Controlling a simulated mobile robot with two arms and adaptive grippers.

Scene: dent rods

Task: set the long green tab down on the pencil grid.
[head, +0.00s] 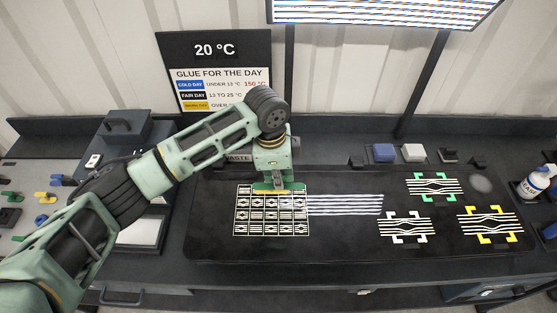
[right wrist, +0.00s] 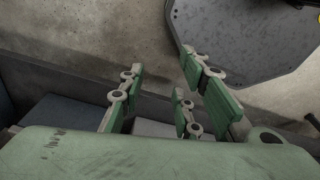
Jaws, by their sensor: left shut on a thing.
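My left gripper (head: 277,184) comes in from the left and points down at the top edge of the white-lined grid (head: 241,233) on the dark mat. It is shut on the long green tab (head: 278,191), a thin green strip at its fingertips. The fingers and arm partly hide the tab, and I cannot tell whether it touches the grid. The grid cells hold small white line patterns. My right gripper (right wrist: 165,88) shows only in the right wrist view, open and with nothing between its fingers.
White stripes (head: 345,205) lie right of the grid. Striped patterns with green (head: 415,178), white (head: 404,226) and yellow (head: 490,224) corner brackets lie farther right. Loose coloured tabs (head: 42,196) lie at the far left. Blue and white blocks (head: 383,152) stand behind the mat.

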